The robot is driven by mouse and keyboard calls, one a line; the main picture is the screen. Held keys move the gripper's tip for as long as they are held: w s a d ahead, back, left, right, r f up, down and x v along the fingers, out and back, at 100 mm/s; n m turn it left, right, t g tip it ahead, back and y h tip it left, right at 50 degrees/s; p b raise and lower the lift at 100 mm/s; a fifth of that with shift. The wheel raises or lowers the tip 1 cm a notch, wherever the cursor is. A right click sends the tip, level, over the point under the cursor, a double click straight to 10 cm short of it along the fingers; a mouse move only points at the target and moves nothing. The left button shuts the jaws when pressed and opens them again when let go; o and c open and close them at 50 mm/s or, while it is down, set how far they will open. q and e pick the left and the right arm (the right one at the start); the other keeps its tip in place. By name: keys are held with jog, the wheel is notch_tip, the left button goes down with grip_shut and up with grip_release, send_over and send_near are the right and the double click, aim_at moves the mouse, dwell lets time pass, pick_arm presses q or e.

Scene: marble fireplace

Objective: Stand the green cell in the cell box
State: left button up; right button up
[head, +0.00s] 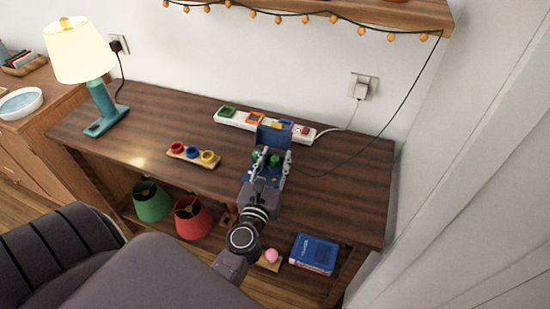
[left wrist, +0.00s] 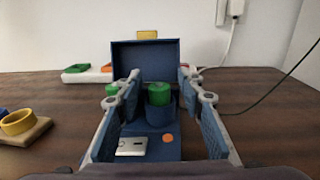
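The blue cell box (head: 274,137) stands on the desk, its upright back panel (left wrist: 146,58) facing me in the left wrist view. A green cylinder (left wrist: 158,93) stands upright in a round blue holder (left wrist: 160,113) at the box. A second green piece (left wrist: 112,90) shows behind the left finger, mostly hidden. I cannot tell for sure which is the task's cell. My left gripper (head: 272,160) is open over the box's front. Its fingers (left wrist: 159,76) flank the upright green cylinder with gaps on both sides. My right gripper is out of view.
A white power strip (head: 236,119) with coloured squares runs behind the box. A wooden tray with coloured rings (head: 192,155) lies to the left, a lamp (head: 102,107) farther left. A cable crosses the desk's right side. A silver plate (left wrist: 131,146) and orange button (left wrist: 168,138) lie in front.

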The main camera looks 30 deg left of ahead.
pick_arm(q)
jog(key=shift+s+d+f, duration=0.15)
jog(key=shift+s, duration=0.45)
jog(key=v, duration=1)
jog(key=shift+s+d, duration=0.25)
jog(key=shift+s, duration=0.05)
